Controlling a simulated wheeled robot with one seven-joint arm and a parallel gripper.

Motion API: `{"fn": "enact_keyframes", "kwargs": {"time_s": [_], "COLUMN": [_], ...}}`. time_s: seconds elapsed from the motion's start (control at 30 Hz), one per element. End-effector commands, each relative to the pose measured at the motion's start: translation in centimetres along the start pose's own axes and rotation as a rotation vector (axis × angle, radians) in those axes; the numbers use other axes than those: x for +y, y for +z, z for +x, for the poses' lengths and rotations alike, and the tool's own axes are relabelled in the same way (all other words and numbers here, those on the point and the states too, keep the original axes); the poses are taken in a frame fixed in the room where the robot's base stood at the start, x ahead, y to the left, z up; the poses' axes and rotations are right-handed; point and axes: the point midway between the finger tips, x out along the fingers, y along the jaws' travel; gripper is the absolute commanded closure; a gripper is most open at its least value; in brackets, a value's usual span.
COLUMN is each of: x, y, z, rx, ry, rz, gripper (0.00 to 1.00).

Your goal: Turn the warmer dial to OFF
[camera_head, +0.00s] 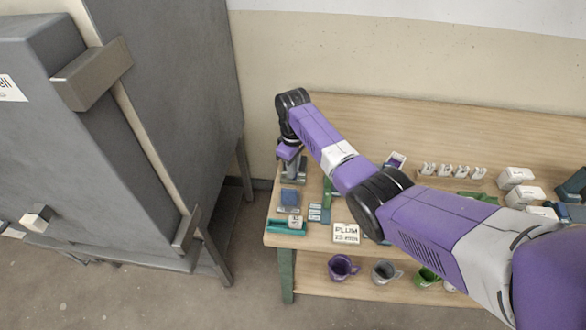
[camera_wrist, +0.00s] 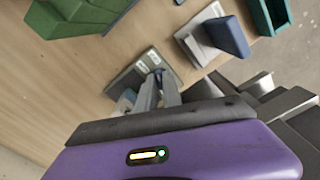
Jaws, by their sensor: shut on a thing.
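A small grey-green box with two white labels (camera_wrist: 133,77), which looks like the warmer, lies at my fingertips in the wrist view. My gripper (camera_wrist: 158,78) is shut on a small part at this box, which I take to be the dial. The fingers cover the dial, so its setting is hidden, and the label print is too small to read. In the head view my gripper (camera_head: 290,165) points down over the left end of the table, at a small grey unit (camera_head: 296,177).
A blue block on a pale base (camera_wrist: 228,36) and a teal tray (camera_wrist: 268,14) stand close by. A green block (camera_wrist: 70,18) is on the other side. A "PLUM" sign (camera_head: 346,233) stands at the table front. Mugs (camera_head: 343,267) stand on the lower shelf. A large grey cabinet (camera_head: 180,90) is left.

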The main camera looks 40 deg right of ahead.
Motion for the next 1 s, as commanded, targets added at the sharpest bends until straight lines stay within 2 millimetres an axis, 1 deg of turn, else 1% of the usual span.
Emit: {"fn": "enact_keyframes", "kwargs": {"time_s": [0.03,0.1,0.13,0.47,0.57,0.8,0.9,1.0], "x": [0.0,0.0,0.0,0.0,0.1,0.1,0.1,0.0], "y": [-0.1,-0.1,-0.1,-0.1,-0.1,-0.1,-0.1,-0.1], "z": [-0.1,-0.1,-0.1,-0.2,-1.1,-4.9,-6.3,-7.2], "rx": [0.001,0.001,0.001,0.002,0.004,0.004,0.004,0.003], "ry": [0.000,0.000,0.000,0.000,0.001,0.002,0.002,0.001], "rz": [0.001,0.001,0.001,0.000,0.000,0.000,0.000,0.001], "gripper": [0.84,0.70,0.68,0.68,0.68,0.68,0.68,0.68]}}
